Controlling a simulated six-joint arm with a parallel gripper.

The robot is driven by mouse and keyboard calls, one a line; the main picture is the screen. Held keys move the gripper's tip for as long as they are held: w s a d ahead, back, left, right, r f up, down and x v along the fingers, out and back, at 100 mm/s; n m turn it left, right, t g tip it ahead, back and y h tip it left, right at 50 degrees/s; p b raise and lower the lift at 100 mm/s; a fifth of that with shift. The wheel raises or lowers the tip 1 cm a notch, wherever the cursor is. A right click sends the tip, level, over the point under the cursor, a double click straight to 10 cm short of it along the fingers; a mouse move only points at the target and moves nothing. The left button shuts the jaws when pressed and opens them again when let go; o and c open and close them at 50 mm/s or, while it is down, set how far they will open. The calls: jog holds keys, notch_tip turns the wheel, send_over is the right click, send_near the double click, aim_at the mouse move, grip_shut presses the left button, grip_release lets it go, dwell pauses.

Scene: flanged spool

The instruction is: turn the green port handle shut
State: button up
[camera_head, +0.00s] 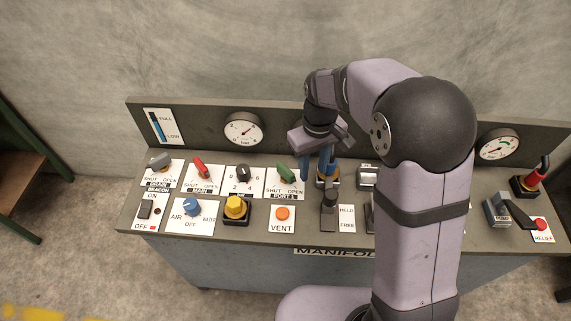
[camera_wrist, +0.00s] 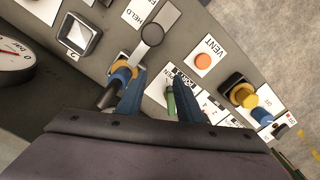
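The green port handle (camera_head: 286,173) sits on a white plate marked SHUT, OPEN and PORT 1. It slants from upper left to lower right; I cannot tell which end is its pointer. My gripper (camera_head: 315,173) is open, its blue fingers apart, hanging above the panel just right of the handle in the head view. In the wrist view the green handle (camera_wrist: 170,102) shows in the gap between the fingers, closer to the right finger of my gripper (camera_wrist: 158,88). Contact with the handle is not visible, and the fingers hide part of the plate.
A black selector knob (camera_head: 243,173) and a red MAIN handle (camera_head: 202,168) are left of the handle. The orange VENT button (camera_head: 282,213) lies in front. A gauge (camera_head: 243,129) is on the backboard.

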aim_at(286, 168)
jog(key=w+a+n, duration=0.1)
jog(key=a, duration=0.1)
jog(key=w+a+n, duration=0.1)
jog(key=w+a, duration=0.1)
jog(key=a, duration=0.1)
jog(key=w+a+p, duration=0.1)
jog(key=a, duration=0.1)
jog(key=shift+w+a+f+n, duration=0.25)
jog(key=shift+w+n, duration=0.15)
jog(key=shift+f+p, duration=1.25)
jog(key=shift+f, duration=2.4)
grip_shut()
